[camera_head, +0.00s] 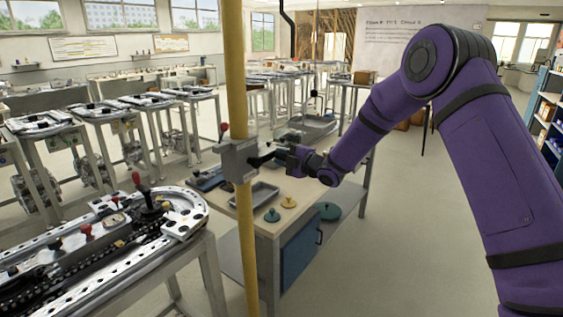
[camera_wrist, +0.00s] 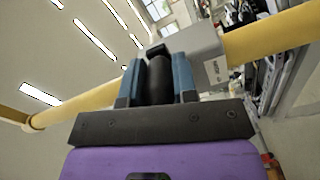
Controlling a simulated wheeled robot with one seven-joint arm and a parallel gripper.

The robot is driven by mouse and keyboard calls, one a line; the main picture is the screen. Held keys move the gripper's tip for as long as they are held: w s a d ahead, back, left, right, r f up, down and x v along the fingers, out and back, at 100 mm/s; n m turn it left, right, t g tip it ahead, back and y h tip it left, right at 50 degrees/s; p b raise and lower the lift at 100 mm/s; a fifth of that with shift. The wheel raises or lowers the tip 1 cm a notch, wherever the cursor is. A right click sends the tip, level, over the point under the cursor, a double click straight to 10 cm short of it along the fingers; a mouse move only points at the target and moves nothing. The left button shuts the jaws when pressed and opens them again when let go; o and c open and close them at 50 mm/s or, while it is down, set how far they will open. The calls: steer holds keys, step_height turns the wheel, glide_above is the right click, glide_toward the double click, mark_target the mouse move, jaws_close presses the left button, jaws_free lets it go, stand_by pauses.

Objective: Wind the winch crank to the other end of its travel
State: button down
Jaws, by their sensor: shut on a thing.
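The winch is a grey box (camera_head: 238,160) clamped on an upright yellow pole. Its black crank handle (camera_head: 262,159) sticks out from the right side of the box. My gripper (camera_head: 278,156) is at the end of the purple arm, right of the box, and is shut on the handle. In the wrist view the dark handle (camera_wrist: 159,80) sits between the two blue-grey fingers of my gripper (camera_wrist: 160,82), with the grey box (camera_wrist: 204,52) just beyond. The crank arm behind the handle is mostly hidden by the fingers.
The yellow pole (camera_head: 236,70) runs floor to ceiling beside my gripper. A workbench (camera_head: 268,226) with trays and discs stands below. A track table (camera_head: 190,235) is at front left. Floor at right is clear.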

steer(key=shift+r, duration=0.55)
steer(key=c, duration=0.9)
jaws_free()
steer(key=shift+s+f, duration=0.1)
steer(key=v, duration=1)
steer(key=shift+s+d, duration=0.25)
steer(key=shift+d, duration=0.05)
